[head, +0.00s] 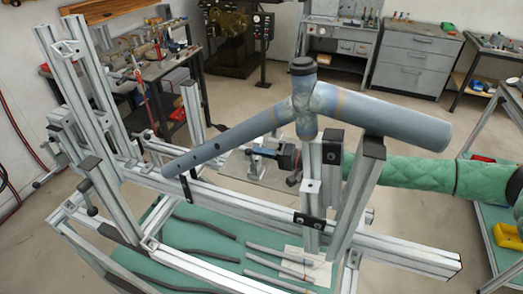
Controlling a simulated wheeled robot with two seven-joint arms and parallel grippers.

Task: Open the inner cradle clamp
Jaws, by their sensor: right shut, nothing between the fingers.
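A blue-grey welded tube (390,120) lies across the jig, with a short upright tube and black cap at its joint. My right arm comes in from the right in a green padded sleeve and passes behind the jig's front posts. My right gripper (287,160) is small and partly hidden behind a post, below the tube joint; it is shut and empty. Just left of it is a small clamp (262,153) with blue and metal parts, apparently the inner cradle clamp. I cannot tell whether they touch, or whether the clamp is open. My left gripper is out of view.
Aluminium jig posts (356,195) and a long rail (240,204) stand close around the right gripper. Several loose tubes and a paper sheet (305,262) lie on the green lower shelf (205,262). A yellow object (509,234) sits on a cart at right. Workbenches stand behind.

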